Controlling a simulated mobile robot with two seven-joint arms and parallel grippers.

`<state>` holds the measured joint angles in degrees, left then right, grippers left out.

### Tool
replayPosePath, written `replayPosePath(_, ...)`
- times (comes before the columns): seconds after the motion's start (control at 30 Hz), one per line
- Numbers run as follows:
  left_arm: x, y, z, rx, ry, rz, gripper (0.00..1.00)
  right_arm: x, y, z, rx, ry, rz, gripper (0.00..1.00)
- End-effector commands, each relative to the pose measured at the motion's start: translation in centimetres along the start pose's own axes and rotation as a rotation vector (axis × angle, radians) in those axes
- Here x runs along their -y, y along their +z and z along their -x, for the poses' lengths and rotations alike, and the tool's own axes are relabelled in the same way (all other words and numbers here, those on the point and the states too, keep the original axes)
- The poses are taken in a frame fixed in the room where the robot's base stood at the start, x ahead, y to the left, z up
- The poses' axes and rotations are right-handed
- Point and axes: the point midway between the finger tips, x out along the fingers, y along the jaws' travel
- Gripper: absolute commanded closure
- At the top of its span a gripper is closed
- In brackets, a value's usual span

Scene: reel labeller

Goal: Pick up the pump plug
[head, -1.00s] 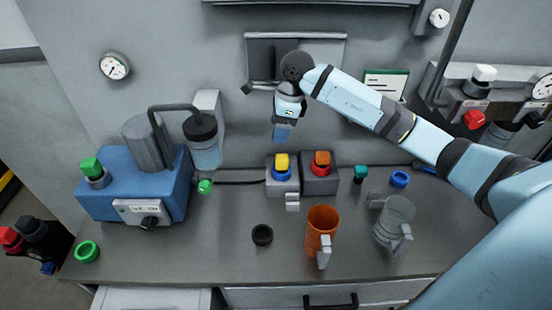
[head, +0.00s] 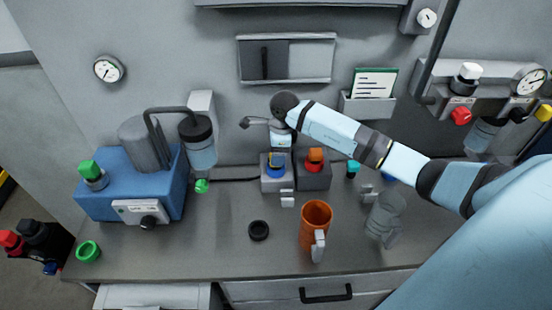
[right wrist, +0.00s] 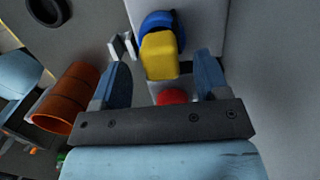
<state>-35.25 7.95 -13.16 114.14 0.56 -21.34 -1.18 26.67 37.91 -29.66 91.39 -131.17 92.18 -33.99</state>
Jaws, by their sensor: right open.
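A yellow plug (right wrist: 158,55) stands in a blue ring (right wrist: 162,22) on a grey socket box (head: 273,184). In the head view the gripper mostly hides it. An orange plug (head: 315,155) stands in a red ring on the darker box beside it (head: 314,180). No label shows which one is the pump plug. My right gripper (head: 278,157) points down over the yellow plug. In the right wrist view its open fingers (right wrist: 161,60) stand on both sides of the yellow plug, with gaps. My left gripper is out of view.
An orange mug (head: 314,222) and a clear mug (head: 385,213) stand in front and to the right. A black ring (head: 258,230) lies on the bench. The blue pump unit (head: 130,190) fills the left. The wall stands close behind the boxes.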

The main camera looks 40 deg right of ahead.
Motion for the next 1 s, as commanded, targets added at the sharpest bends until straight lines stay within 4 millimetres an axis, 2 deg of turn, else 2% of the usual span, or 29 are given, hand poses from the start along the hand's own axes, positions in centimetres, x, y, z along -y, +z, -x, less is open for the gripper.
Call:
replayPosePath(0.13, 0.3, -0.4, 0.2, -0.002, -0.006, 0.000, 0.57, 0.0, 0.1, -1.5, 0.002, 0.000, -0.001, 0.32)
replayPosePath(0.4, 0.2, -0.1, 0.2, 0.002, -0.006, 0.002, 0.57, 0.1, 0.0, -1.8, 0.001, -0.002, 0.000, 0.32)
replayPosePath(0.6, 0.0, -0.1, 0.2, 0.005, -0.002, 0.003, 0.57, 0.1, 0.0, -1.8, 0.001, -0.002, 0.000, 0.78)
replayPosePath(0.67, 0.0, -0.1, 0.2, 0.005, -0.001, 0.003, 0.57, 0.1, 0.0, -1.8, 0.001, -0.002, 0.000, 0.90)
replayPosePath(1.0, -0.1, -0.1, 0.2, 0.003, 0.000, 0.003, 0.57, 0.1, 0.1, -1.5, 0.002, -0.003, 0.001, 0.91)
